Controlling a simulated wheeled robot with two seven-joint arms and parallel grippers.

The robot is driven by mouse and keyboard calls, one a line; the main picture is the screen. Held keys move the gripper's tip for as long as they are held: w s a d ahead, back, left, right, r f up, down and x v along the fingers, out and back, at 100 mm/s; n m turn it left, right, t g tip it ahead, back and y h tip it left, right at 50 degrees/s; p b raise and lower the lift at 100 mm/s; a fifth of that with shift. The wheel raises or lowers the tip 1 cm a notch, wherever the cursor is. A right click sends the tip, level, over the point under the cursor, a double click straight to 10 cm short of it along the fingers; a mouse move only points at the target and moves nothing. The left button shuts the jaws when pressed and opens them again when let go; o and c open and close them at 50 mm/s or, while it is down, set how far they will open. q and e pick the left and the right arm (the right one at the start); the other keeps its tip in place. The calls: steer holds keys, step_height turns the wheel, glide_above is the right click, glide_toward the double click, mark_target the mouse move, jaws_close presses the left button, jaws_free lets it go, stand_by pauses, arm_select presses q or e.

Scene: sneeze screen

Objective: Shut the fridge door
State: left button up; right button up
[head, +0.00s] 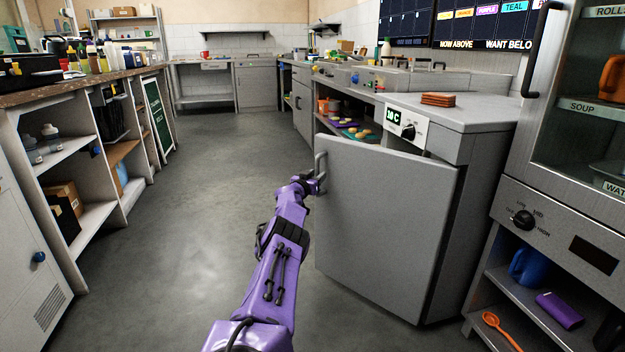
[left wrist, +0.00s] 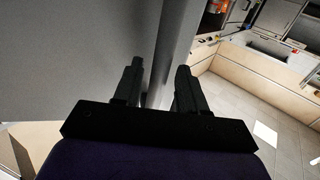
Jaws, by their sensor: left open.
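The grey fridge door (head: 385,225) stands open in the head view, swung out to the left into the aisle from the fridge body (head: 485,195). Its bar handle (head: 321,172) is at the upper left edge of the door. My left gripper (head: 308,184) is at that handle, close beside it; whether it touches cannot be told. In the left wrist view my gripper's two black fingers (left wrist: 158,85) are apart, with a grey strip of the door or handle showing between and beyond them. My right gripper is in neither view.
A brick-coloured stack (head: 437,99) lies on the fridge top. Shelves with food trays (head: 350,130) show behind the door. A glass-fronted cabinet (head: 585,110) stands at right. Shelving (head: 85,220) lines the left. The aisle floor (head: 190,220) is clear.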

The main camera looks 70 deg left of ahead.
arm_select(q)
steer(key=s+d+p, duration=0.1)
steer(key=p, duration=0.1)
steer(key=s+d+r+p, duration=0.1)
steer(key=p, duration=0.2)
steer(key=shift+s, duration=0.2)
steer(key=p+v, duration=0.3)
steer(key=v, duration=0.4)
steer(key=shift+s+f, duration=0.2)
steer(key=shift+f, duration=0.25)
